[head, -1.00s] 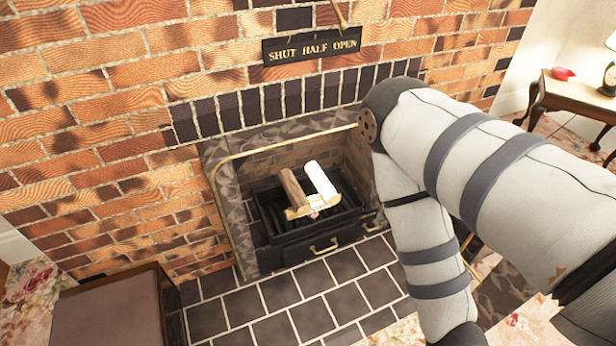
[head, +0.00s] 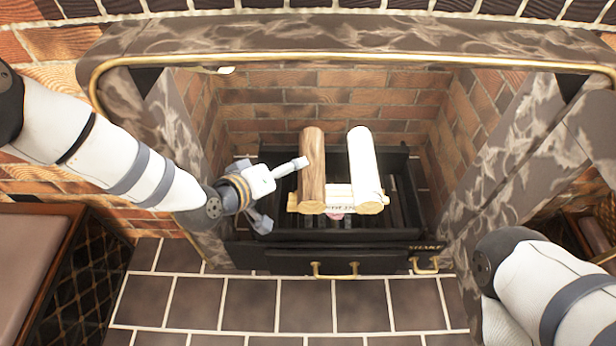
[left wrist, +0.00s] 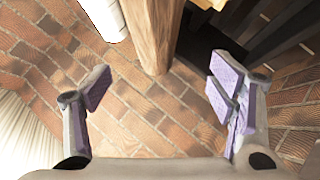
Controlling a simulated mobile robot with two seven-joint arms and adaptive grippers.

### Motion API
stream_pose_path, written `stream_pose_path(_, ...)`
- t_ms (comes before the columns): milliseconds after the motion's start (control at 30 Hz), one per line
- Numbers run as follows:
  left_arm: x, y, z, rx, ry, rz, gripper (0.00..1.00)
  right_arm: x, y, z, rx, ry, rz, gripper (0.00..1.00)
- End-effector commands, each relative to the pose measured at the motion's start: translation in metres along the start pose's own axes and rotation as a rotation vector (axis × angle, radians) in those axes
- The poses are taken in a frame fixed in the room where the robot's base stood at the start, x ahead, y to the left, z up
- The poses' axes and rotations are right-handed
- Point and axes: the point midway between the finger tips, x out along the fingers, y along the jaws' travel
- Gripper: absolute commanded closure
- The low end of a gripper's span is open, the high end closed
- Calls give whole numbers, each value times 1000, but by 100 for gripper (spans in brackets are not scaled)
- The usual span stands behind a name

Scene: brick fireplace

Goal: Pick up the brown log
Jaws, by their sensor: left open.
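The brown log (head: 312,170) lies in the fireplace grate, left of a white log (head: 364,165). Its front end rests on a light wooden piece with lettering (head: 338,190). My left gripper (head: 282,196) is at the left side of the brown log, open, with its upper finger close to the log; I cannot tell if they touch. In the left wrist view the brown log (left wrist: 153,32) is ahead of the open, empty fingers (left wrist: 160,92), with the white log (left wrist: 106,18) beside it. My right arm shows at lower right, but its gripper is out of view.
The black grate (head: 400,190) holds the logs, above a black drawer front with brass handles (head: 335,270). The stone surround (head: 340,38) and a brass rail frame the opening. A dark cabinet (head: 70,265) stands at left. The tiled hearth (head: 250,305) is clear.

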Motion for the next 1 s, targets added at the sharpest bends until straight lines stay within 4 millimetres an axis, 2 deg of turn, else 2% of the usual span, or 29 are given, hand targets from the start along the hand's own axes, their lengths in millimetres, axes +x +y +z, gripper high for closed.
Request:
stream_pose_path(33, 15, -5, 5, 0, -5, -3, 23, 8, 0, -2, -2, -18, 1, 60)
stream_pose_path(100, 27, -5, 5, 1, -6, -4, 23, 12, 0, -3, -4, -30, 1, 60)
stream_pose_path(267, 47, -3, 5, 0, -6, -4, 23, 20, 1, -4, -6, -50, 2, 60)
stream_pose_path(433, 81, -3, 7, 0, -7, -4, 23, 34, 2, -9, -11, -87, 5, 60)
stream_pose_path(533, 89, -2, 5, 0, -6, -4, 23, 37, 2, -8, -12, -96, 6, 60)
stream_pose_path(733, 89, 1, 3, 1, -5, -4, 23, 36, 2, -7, -12, -95, 6, 60)
stream_pose_path(767, 89, 1, 3, 1, -5, -4, 28, 36, 2, -7, -12, -95, 6, 60)
stream_pose_path(1000, 88, 0, 4, 0, -5, -4, 82, 36, 2, -8, -11, -94, 6, 60)
